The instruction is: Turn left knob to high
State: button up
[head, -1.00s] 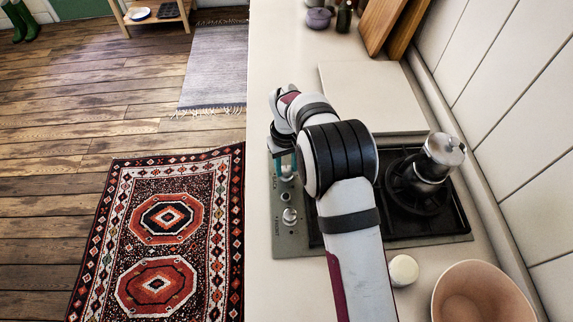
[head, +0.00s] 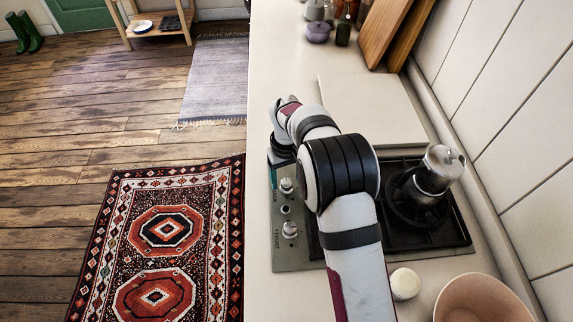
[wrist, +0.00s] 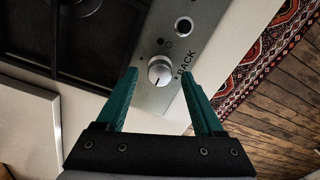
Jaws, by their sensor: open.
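The hob's control panel (head: 290,255) carries two silver knobs one behind the other. The back knob (head: 286,185) is beside the tip of my gripper (head: 273,175); the front knob (head: 290,229) is nearer the camera. In the wrist view the knob marked BACK (wrist: 160,71) lies between the teal fingertips of my gripper (wrist: 160,76). The fingers are apart, with a gap to the knob on both sides. The mark on its face is too small to read its setting surely. Much of my gripper is hidden behind my arm in the head view.
A small round control (head: 285,209) sits between the knobs; it also shows in the wrist view (wrist: 184,25). A moka pot (head: 438,170) stands on the hob. A white board (head: 370,105) lies behind, with a pink bowl (head: 480,300) and small white jar (head: 405,284) in front.

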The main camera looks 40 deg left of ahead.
aim_at(287, 182)
notch_tip(287, 182, up, 15)
jog(key=shift+r, duration=0.1)
dwell(0.3)
jog(key=s+d+r+m, duration=0.1)
jog(key=d+r+m, duration=0.3)
jog(key=d, duration=0.8)
jog(key=d+r+m, duration=0.4)
jog(key=d+m, duration=0.1)
jog(key=d, duration=0.6)
jog(key=s+d+f+m+y, duration=0.1)
jog(key=s+d+f+m, duration=0.3)
jog(key=s+d+m, duration=0.5)
jog(key=s+d, duration=0.4)
jog(key=s, duration=0.3)
jog(key=shift+s+d+f+y, duration=0.15)
jog(key=shift+s+d+y, duration=0.15)
jog(key=shift+d+y, duration=0.1)
